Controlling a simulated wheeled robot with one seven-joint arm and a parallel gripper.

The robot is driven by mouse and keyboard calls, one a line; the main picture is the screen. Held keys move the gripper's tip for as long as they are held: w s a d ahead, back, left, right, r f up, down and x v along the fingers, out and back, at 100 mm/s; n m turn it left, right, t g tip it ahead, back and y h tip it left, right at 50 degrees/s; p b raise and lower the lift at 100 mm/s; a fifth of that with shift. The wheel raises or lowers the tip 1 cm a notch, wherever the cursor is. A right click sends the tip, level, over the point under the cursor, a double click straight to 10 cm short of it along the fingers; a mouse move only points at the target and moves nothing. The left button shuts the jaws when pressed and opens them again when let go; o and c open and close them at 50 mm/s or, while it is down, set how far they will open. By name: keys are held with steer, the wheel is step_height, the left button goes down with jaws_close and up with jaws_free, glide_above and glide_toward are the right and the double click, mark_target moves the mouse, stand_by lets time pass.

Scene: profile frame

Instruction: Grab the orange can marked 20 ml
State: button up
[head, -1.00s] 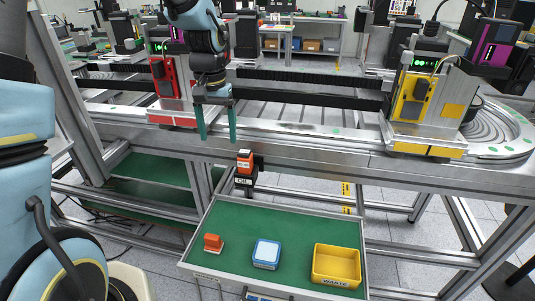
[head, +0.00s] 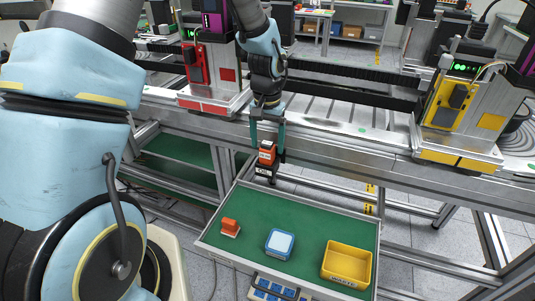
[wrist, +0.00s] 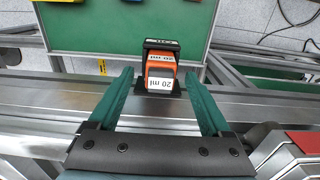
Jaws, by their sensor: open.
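The orange can (head: 267,152) with a white label stands upright in a black holder (head: 265,172) at the rail's front edge, above the tray's back edge. In the wrist view the can (wrist: 161,68) shows "20 ml" labels and lies between and just beyond the fingertips. My gripper (head: 267,144) is open, its two green fingers pointing down at the can. In the wrist view the gripper (wrist: 160,80) has one finger on each side, with a gap to the can on both sides. No contact is visible.
A green tray (head: 262,212) below holds a small orange block (head: 230,226), a blue and white box (head: 280,243) and a yellow waste bin (head: 346,262). The metal rail (head: 340,150) runs behind the can. Red (head: 215,80) and yellow (head: 462,110) machines stand on it.

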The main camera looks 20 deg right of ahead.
steer(key=shift+f+p, duration=0.3)
steer(key=shift+f, duration=1.2)
jaws_close()
